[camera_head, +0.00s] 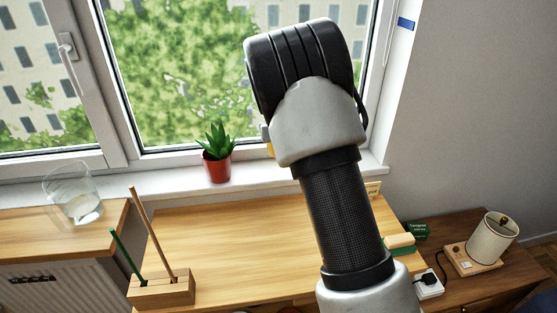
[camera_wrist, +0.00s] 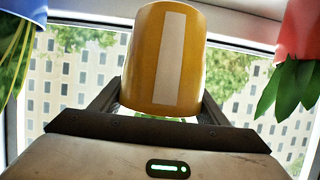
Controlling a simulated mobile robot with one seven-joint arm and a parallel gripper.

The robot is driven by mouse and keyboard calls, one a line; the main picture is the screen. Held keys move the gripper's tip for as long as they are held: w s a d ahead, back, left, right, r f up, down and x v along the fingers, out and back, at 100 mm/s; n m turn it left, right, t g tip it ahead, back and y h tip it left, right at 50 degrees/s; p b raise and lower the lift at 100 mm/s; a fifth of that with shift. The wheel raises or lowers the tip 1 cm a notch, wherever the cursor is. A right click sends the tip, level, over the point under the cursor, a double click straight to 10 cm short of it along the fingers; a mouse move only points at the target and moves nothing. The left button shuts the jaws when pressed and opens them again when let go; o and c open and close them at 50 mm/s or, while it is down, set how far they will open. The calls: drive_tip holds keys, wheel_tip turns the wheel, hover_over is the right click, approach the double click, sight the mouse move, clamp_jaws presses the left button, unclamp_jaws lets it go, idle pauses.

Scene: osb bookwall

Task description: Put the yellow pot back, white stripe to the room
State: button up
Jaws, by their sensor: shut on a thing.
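The yellow pot (camera_wrist: 189,60) is between my gripper's fingers (camera_wrist: 158,98) in the wrist view, which shows the scene upside down. Its white stripe (camera_wrist: 170,58) runs lengthwise and faces the wrist camera, with the window behind the pot. My gripper is shut on the pot. In the head view my arm hides the gripper and nearly all of the pot; only a yellow sliver (camera_head: 270,150) shows beside the arm, near the window sill (camera_head: 180,190). I cannot tell whether the pot touches the sill.
A red pot with a plant (camera_head: 217,165) stands on the sill, left of my arm. A blue pot (camera_wrist: 25,8) with leaves shows on the pot's other side in the wrist view. A glass (camera_head: 72,195), pen block (camera_head: 162,288) and lamp (camera_head: 492,238) stand around. The desk middle (camera_head: 230,240) is clear.

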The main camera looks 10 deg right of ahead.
drive_tip(key=shift+f, duration=3.6)
drive_tip(key=shift+f+b, duration=0.2)
drive_tip(key=shift+b, duration=0.15)
drive_tip(key=o, duration=1.5)
